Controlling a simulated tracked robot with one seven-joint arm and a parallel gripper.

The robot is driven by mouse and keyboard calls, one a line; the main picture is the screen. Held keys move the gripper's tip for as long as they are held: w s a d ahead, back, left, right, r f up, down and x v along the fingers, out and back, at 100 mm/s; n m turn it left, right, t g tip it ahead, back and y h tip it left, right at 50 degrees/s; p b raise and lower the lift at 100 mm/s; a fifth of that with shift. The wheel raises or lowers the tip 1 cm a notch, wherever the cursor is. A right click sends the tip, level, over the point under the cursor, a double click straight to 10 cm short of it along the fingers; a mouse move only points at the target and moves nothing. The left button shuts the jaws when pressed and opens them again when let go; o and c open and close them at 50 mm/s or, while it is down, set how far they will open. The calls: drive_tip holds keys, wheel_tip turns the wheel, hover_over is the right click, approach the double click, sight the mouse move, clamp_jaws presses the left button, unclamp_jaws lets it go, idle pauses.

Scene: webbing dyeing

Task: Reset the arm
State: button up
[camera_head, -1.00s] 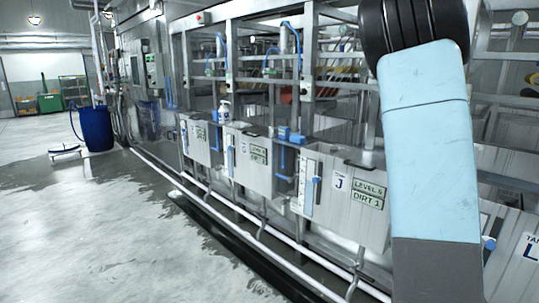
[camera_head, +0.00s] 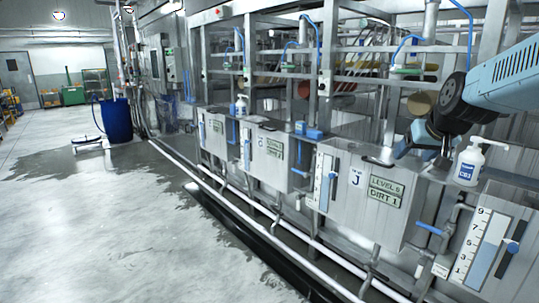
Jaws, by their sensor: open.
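My arm, a light blue link with a dark round joint, reaches in from the right edge. My gripper (camera_head: 424,146) is at its end, dark and small, tilted down over the tank row just left of a white pump bottle (camera_head: 468,162). Its jaws look apart, with nothing visible between them. I cannot tell whether the gripper touches the bottle.
A row of metal tanks with gauges and blue handles runs along the right. Pipes (camera_head: 262,222) run low in front of them. The wet floor (camera_head: 120,220) at left is open.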

drive_tip(key=s+a+f+g, duration=0.1)
drive_tip(key=s+a, duration=0.5)
drive_tip(key=s, duration=0.3)
drive_tip(key=s+a+f+n+g, duration=0.1)
drive_tip(key=s+a+f, duration=0.1)
drive_tip(key=s+a, duration=0.4)
drive_tip(key=s, duration=0.4)
drive_tip(key=shift+a+f+g, duration=0.25)
drive_tip(key=shift+g, duration=0.15)
